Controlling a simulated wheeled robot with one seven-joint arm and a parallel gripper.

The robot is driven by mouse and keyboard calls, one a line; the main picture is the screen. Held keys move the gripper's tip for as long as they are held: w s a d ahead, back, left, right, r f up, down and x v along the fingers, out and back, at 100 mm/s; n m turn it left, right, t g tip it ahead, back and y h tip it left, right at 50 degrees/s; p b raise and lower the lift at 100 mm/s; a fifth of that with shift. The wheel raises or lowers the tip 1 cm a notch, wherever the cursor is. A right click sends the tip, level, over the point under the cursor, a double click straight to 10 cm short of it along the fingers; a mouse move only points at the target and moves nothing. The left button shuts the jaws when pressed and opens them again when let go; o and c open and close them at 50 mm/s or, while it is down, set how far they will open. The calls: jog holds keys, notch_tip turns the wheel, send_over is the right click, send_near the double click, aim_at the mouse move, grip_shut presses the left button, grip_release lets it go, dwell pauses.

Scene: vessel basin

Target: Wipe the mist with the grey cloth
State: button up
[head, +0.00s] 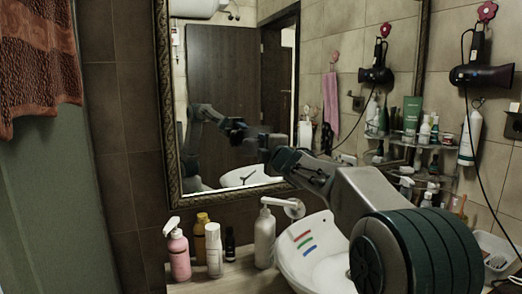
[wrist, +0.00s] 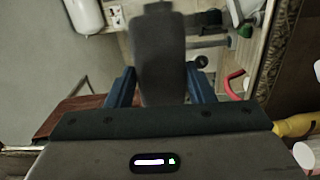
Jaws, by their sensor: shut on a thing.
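My gripper (wrist: 161,88) is shut on the grey cloth (wrist: 160,50), a dark grey pad between the two blue fingers in the wrist view. In the head view my gripper (head: 284,160) is in front of the lower right part of the mirror (head: 222,75). The cloth cannot be told apart there. I cannot tell whether the cloth touches the glass. No clear patch of mist can be made out on the mirror. My arm's reflection shows in the glass.
Below the mirror stand a pink spray bottle (head: 179,254), a yellow bottle (head: 202,232), a white bottle (head: 214,250) and a pump bottle (head: 264,238). A white basin (head: 300,262) lies beneath my arm. A hair dryer (head: 482,76) and a crowded shelf are at right.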

dwell(0.3)
jog(key=v, duration=0.3)
jog(key=shift+b, duration=0.35)
dwell(0.4)
jog(key=shift+p+x, duration=1.15)
jog(key=shift+x, duration=2.15)
jog(key=shift+p+x, duration=0.55)
jog(key=shift+x, duration=0.6)
jog(key=shift+d, duration=0.15)
jog(key=d+p, duration=0.1)
jog(key=w+d, duration=0.1)
jog(key=d+p, duration=0.1)
jog(key=shift+w+d+p, duration=0.3)
jog(key=shift+p, duration=0.05)
